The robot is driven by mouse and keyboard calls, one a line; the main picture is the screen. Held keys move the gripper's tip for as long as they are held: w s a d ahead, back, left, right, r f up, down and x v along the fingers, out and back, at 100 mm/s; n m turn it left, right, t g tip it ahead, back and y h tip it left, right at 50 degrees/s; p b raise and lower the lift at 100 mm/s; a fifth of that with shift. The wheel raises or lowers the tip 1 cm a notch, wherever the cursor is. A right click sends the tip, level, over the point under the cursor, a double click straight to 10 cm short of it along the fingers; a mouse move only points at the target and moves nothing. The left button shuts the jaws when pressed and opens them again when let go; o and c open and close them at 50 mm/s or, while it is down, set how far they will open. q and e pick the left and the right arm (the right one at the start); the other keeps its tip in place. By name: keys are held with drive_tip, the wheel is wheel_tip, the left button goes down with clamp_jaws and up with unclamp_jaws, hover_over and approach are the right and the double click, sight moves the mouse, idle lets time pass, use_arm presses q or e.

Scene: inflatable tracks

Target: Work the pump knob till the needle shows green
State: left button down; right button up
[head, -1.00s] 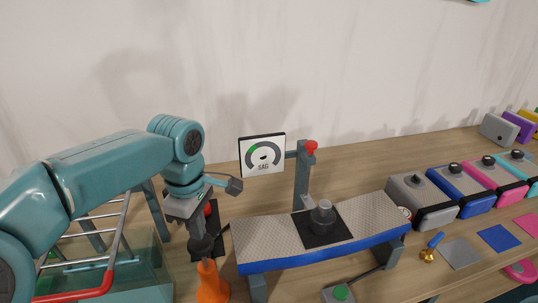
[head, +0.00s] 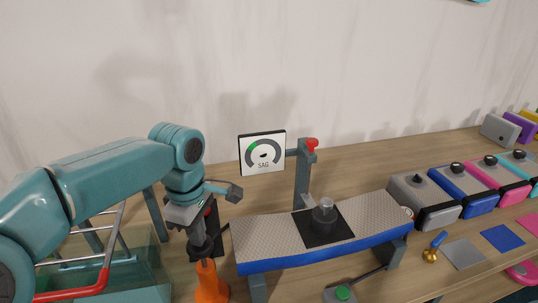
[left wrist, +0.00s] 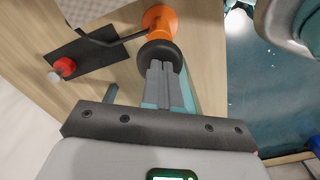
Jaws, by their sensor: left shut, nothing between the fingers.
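The orange pump (head: 211,285) stands at the front left of the bench, with a dark round knob (head: 203,250) on top. In the left wrist view the knob (left wrist: 160,54) sits at my fingertips above the orange body (left wrist: 160,20). My left gripper (head: 202,236) points down over the knob, shut and empty, its tips at the knob; its fingers also show in the left wrist view (left wrist: 165,75). The white gauge (head: 262,153) has a grey arc with a green part at upper left and reads "SAG". Its needle is too small to read. My right gripper is not seen.
A grey track (head: 270,229) with a blue edge is right of the pump. A post with a red cap (head: 312,145) rises behind it. A black plate with a red knob (left wrist: 64,67) lies close to the pump. Coloured boxes (head: 460,190) line the right.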

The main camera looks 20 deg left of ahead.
use_arm(q)
drive_tip(key=shift+f+b, duration=0.9)
drive_tip(key=shift+f, duration=0.35)
wheel_tip(320, 180, up, 10)
drive_tip(key=p, duration=0.9)
